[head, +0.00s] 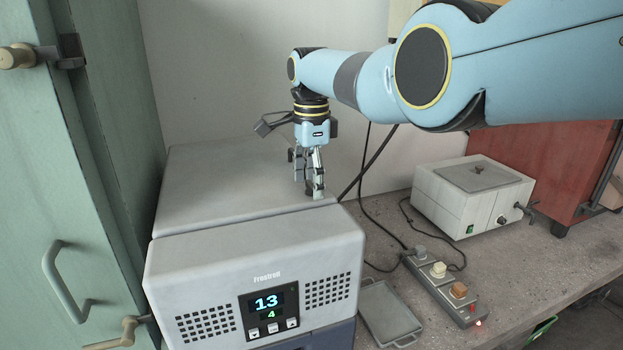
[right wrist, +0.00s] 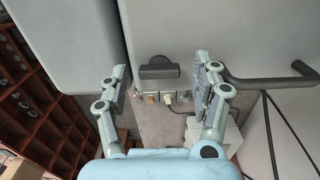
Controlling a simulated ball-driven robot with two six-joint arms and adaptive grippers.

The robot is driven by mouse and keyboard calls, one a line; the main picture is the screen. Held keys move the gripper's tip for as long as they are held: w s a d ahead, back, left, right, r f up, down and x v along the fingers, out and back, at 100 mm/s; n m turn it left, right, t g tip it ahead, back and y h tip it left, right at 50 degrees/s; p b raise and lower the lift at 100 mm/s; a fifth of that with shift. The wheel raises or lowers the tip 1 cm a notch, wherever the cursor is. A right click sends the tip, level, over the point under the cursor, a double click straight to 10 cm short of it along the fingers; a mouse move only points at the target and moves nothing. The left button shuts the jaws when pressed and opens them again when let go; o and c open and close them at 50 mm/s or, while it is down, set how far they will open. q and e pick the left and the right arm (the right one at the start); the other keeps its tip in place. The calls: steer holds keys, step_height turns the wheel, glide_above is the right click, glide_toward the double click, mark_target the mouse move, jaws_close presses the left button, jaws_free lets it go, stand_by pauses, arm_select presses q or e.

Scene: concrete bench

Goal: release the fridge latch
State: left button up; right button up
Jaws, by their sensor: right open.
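The grey fridge (head: 240,240) stands on the bench, its lid (head: 225,180) shut behind a front housing with a lit display (head: 268,302). In the right wrist view, the dark latch (right wrist: 158,71) sits at the edge of the lid (right wrist: 190,28). It appears between my fingers in that picture; I see no contact. My right gripper (head: 316,188) points down at the lid's right edge, open and empty. Its two spread fingers also show in the right wrist view (right wrist: 162,80). In the head view the gripper largely covers the latch area. My left gripper is not in view.
A dark bar handle (right wrist: 270,80) juts from the fridge near the right finger. A power strip (head: 445,285), a small grey tray (head: 388,312) and a white box (head: 470,195) are right of the fridge. A green cabinet (head: 100,150) stands close on the left.

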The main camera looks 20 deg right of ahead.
mark_target(312, 184)
step_height(312, 184, up, 12)
stand_by(0.5)
steer(key=shift+f, duration=0.1)
